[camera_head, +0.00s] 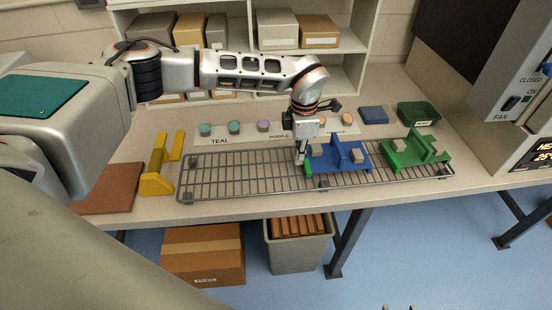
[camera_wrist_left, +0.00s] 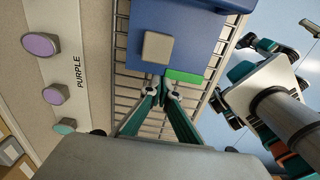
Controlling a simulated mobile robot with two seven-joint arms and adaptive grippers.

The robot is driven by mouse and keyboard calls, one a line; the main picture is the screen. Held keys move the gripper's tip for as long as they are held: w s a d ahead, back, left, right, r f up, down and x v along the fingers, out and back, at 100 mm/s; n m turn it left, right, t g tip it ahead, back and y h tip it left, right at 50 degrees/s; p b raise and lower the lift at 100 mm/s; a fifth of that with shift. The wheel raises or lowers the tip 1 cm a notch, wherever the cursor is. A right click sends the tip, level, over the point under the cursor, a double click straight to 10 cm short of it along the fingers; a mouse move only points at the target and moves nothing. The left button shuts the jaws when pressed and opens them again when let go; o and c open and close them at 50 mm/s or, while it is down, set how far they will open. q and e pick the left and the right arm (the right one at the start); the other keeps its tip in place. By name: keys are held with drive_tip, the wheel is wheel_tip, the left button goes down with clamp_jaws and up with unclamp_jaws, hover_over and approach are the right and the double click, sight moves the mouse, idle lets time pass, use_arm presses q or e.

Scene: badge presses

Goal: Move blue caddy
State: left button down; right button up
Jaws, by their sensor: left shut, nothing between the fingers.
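The blue caddy (camera_head: 338,155) stands on the wire rack (camera_head: 230,178), with an upright divider, a small grey block (camera_head: 357,156) and a green strip at its left end. My left gripper (camera_head: 300,161) points down at that left end, shut and empty. In the left wrist view its fingertips (camera_wrist_left: 163,90) are together beside the grey block and green strip of the blue caddy (camera_wrist_left: 205,35); whether they touch it I cannot tell. Two small tips at the bottom edge of the head view, apparently my right gripper (camera_head: 398,307), stand apart.
A green caddy (camera_head: 425,150) stands right of the blue one on the rack. A yellow stand (camera_head: 160,168) is at the left. Behind lie a strip of coloured buttons (camera_head: 235,128), a blue pad (camera_head: 373,115) and a green bin (camera_head: 418,114). The rack's left part is bare.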

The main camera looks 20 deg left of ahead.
sight(319, 151)
use_arm(q)
drive_tip(key=w+d, duration=0.2)
drive_tip(key=d, duration=0.1)
drive_tip(key=w+d+b, duration=0.1)
drive_tip(key=shift+d, duration=0.4)
use_arm(e)
drive_tip(key=shift+s+f, duration=0.2)
drive_tip(key=shift+f, duration=0.75)
use_arm(q)
drive_tip(key=shift+s+a, duration=0.1)
use_arm(e)
drive_tip(key=shift+r, duration=0.15)
